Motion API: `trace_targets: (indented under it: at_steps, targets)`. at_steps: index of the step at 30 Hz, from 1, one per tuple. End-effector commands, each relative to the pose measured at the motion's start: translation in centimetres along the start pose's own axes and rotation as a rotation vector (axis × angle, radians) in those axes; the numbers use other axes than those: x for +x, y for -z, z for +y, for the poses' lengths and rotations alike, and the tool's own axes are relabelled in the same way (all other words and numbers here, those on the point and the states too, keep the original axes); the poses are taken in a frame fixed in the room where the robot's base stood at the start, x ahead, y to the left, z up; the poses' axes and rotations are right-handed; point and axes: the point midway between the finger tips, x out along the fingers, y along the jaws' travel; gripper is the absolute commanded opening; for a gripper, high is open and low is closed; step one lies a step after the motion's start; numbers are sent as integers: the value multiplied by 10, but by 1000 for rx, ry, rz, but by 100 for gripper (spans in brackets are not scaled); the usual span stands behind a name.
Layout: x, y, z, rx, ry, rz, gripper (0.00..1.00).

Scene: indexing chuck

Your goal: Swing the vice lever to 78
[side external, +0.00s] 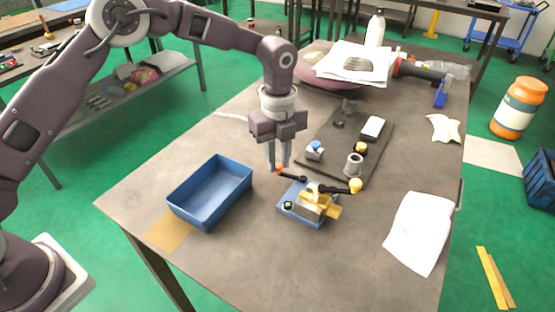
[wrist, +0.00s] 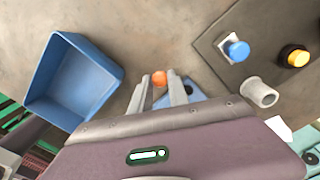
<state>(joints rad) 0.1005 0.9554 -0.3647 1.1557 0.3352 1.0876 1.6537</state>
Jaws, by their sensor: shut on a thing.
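The vice (side external: 313,206) has a blue base and a yellow and grey body, and stands near the middle of the table. A black lever (side external: 322,187) lies across its top, with an orange knob (side external: 280,169) at the left end and a yellow knob (side external: 355,186) at the right end. My gripper (side external: 279,166) points down and is shut on the orange knob. In the wrist view the orange knob (wrist: 159,78) shows between the two fingertips, and part of the blue base shows behind the fingers. I can read no angle scale in either view.
An empty blue bin (side external: 183,211) stands left of the vice. Behind the vice lies a dark panel (side external: 335,140) with a blue button, yellow-topped parts and a grey cylinder. A white sheet (side external: 419,232) lies at right. The table front is clear.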

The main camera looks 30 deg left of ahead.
Motion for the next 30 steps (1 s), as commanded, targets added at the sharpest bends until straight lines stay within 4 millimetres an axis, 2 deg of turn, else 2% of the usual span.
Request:
trace_targets:
  at_steps: [15, 16, 18, 27, 30]
  targets:
    - [-1, -2, -2, 14, 4, -2, 0]
    - [-1, -2, -2, 14, 4, -2, 27]
    - [-1, -2, -2, 14, 3, -2, 41]
    - [-1, -1, -1, 15, 2, -1, 43]
    - [-12, -1, -2, 14, 4, -2, 43]
